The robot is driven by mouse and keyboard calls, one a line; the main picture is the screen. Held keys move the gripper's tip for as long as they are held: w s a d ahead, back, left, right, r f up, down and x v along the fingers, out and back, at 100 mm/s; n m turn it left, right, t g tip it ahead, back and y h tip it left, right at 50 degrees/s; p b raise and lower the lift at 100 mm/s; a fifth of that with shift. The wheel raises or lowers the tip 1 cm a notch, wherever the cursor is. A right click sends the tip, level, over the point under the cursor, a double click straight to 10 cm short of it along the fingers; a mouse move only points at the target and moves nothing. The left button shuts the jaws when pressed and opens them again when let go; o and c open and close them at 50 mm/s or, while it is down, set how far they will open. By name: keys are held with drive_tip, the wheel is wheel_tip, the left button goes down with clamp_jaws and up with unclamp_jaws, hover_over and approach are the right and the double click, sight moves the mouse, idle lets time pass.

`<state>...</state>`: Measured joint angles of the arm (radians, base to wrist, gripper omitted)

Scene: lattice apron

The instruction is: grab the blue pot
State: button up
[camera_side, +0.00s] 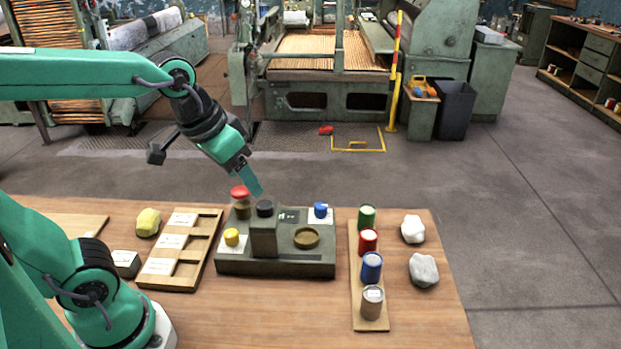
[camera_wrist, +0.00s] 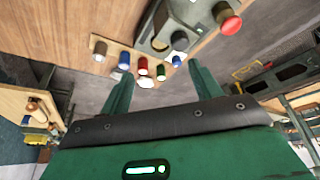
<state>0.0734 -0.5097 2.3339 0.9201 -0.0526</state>
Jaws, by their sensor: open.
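The blue pot (camera_side: 372,267) stands upright on a narrow wooden board (camera_side: 356,311) at the right of the table, between a red pot (camera_side: 368,241) and a grey-brown pot (camera_side: 372,301). A green pot (camera_side: 366,217) stands at the board's far end. In the wrist view the blue pot (camera_wrist: 124,60) shows just beyond the tip of the left finger. My gripper (camera_side: 250,180) is open and empty. It is above the far left of the control box, well left of and higher than the blue pot. It also shows in the wrist view (camera_wrist: 159,72).
A grey-green control box (camera_side: 275,268) with a red knob (camera_side: 240,191), a yellow button (camera_side: 232,236) and a blue button (camera_side: 320,210) stands left of the board. Two pale stones (camera_side: 413,229) (camera_side: 423,270) lie right of it. A slotted wooden tray (camera_side: 169,282) and a yellow lump (camera_side: 148,221) are farther left.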

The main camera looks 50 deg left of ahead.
drive_tip(key=w+d+f+g, duration=0.1)
drive_tip(key=w+d, duration=0.2)
drive_tip(key=w, duration=0.3)
drive_tip(key=m+g, duration=0.1)
drive_tip(key=g, duration=0.2)
hover_over(373, 259)
drive_tip(key=f, duration=1.3)
drive_tip(key=shift+s+a, duration=0.2)
drive_tip(key=shift+s, duration=0.15)
drive_tip(key=shift+w+d+f+g, duration=0.15)
drive_tip(key=shift+d+f+g, duration=0.1)
drive_tip(key=shift+f+g, duration=0.05)
drive_tip(key=shift+f, duration=0.1)
drive_tip(key=shift+f, duration=1.2)
drive_tip(key=shift+f, duration=0.1)
drive_tip(key=shift+w+f, duration=0.2)
drive_tip(key=shift+f, duration=2.3)
